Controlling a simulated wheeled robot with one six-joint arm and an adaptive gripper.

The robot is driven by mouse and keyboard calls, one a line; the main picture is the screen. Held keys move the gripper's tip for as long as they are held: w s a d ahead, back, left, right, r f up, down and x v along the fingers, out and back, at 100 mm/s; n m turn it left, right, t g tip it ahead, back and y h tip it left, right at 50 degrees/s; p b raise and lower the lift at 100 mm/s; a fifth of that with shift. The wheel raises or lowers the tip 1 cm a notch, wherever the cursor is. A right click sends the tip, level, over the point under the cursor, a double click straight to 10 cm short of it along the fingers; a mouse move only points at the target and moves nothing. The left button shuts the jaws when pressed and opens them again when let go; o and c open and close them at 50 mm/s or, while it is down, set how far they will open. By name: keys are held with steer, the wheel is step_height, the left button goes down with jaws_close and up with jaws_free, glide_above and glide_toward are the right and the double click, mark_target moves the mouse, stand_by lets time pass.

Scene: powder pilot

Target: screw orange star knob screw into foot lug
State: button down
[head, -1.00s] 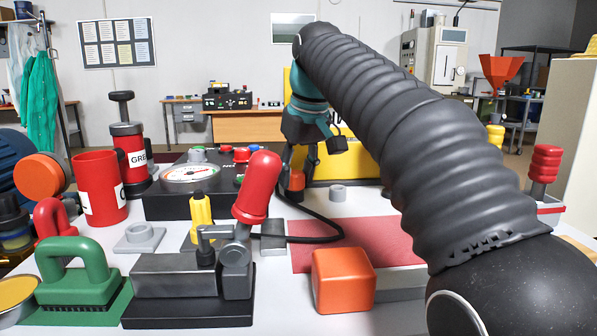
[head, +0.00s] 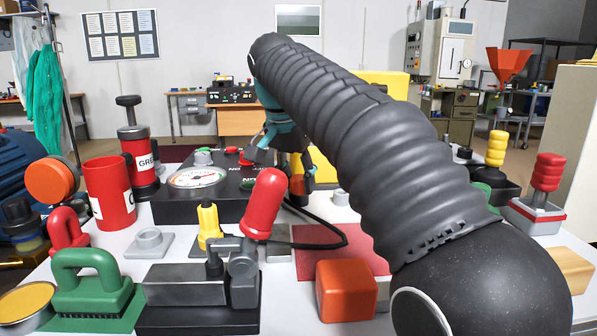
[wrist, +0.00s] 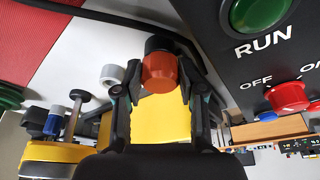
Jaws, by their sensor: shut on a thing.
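My gripper (wrist: 160,95) is shut on an orange-red knob (wrist: 160,72), which sits between the fingertips in the wrist view. A dark part shows just beyond the knob; I cannot tell whether it belongs to it. In the head view my gripper (head: 298,178) is beside the right side of the black gauge console, partly hidden by my arm, with some orange (head: 297,188) at its fingers. A small grey ring (head: 340,197) stands on the table right of it, and also shows in the wrist view (wrist: 112,74). I cannot tell which part is the foot lug.
The black console (head: 190,208) with gauge and buttons is close to my gripper. A black cable (head: 325,243) curves over the table. A red-handled clamp (head: 264,205), a grey flange (head: 148,242) and an orange block (head: 346,290) stand in front.

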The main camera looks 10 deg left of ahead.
steer(key=c, duration=0.6)
jaws_free()
